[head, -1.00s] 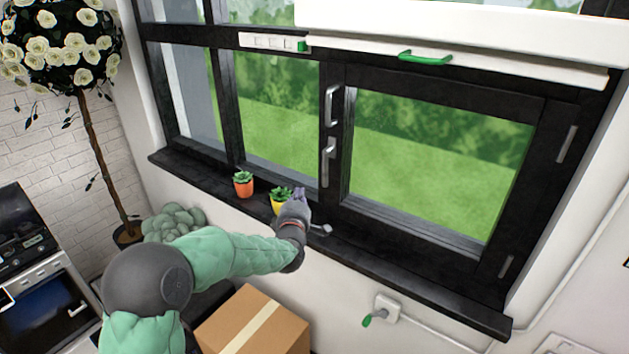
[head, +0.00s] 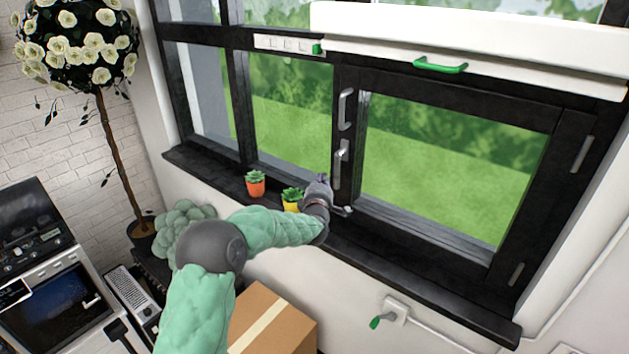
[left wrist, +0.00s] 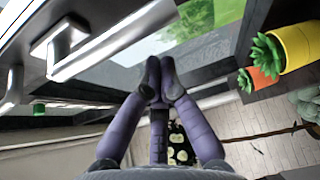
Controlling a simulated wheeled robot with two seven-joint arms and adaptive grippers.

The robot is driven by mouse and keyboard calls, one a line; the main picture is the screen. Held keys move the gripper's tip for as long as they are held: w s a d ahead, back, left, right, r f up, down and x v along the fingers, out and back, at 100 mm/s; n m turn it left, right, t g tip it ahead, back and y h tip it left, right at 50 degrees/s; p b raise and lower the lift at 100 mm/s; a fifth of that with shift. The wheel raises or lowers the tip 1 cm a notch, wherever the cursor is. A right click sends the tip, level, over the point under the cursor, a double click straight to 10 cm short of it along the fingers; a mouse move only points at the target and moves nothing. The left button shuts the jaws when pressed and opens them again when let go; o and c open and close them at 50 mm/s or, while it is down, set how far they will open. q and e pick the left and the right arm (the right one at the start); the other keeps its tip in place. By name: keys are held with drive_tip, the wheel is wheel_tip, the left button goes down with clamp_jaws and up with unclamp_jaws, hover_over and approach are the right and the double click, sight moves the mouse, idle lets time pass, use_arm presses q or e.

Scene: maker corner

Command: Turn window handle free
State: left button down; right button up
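The silver window handle (head: 341,158) sits on the black frame's middle post, its lever pointing down. In the left wrist view, a silver handle (left wrist: 110,42) with a long lever is at upper left, beside the purple fingers and apart from them. My left gripper (head: 322,180) is in front of the window, just left of and below the handle in the head view. In the left wrist view its fingertips (left wrist: 161,72) are together, with nothing visible between them. My right gripper is not in view.
A second, curved silver handle (head: 345,108) is above on the post. An orange pot (head: 255,188) and a yellow pot (head: 291,206) with succulents stand on the black sill close to my left gripper. A cardboard box (head: 290,335) is below. A green-handled blind (head: 440,68) hangs above.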

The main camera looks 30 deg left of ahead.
use_arm(q)
drive_tip(key=shift+d, duration=0.8)
drive_tip(key=shift+d+f+n+g+h+b, duration=0.1)
drive_tip(key=shift+d+n+g+h+b, duration=0.25)
drive_tip(key=shift+d+n, duration=0.5)
drive_tip(key=d+r+n+g+h+p, duration=0.3)
drive_tip(key=d+r+n+h+p, duration=0.4)
drive_tip(key=n+p, duration=0.3)
drive_tip(key=shift+s+d+r+g+h+p, duration=0.15)
drive_tip(key=shift+s+d+g+h+p, duration=0.2)
drive_tip(key=shift+d+h+p, duration=0.75)
drive_tip(key=shift+a+n+y+p, duration=0.25)
drive_tip(key=shift+a+y+p, duration=0.05)
drive_tip(key=shift+y, duration=0.05)
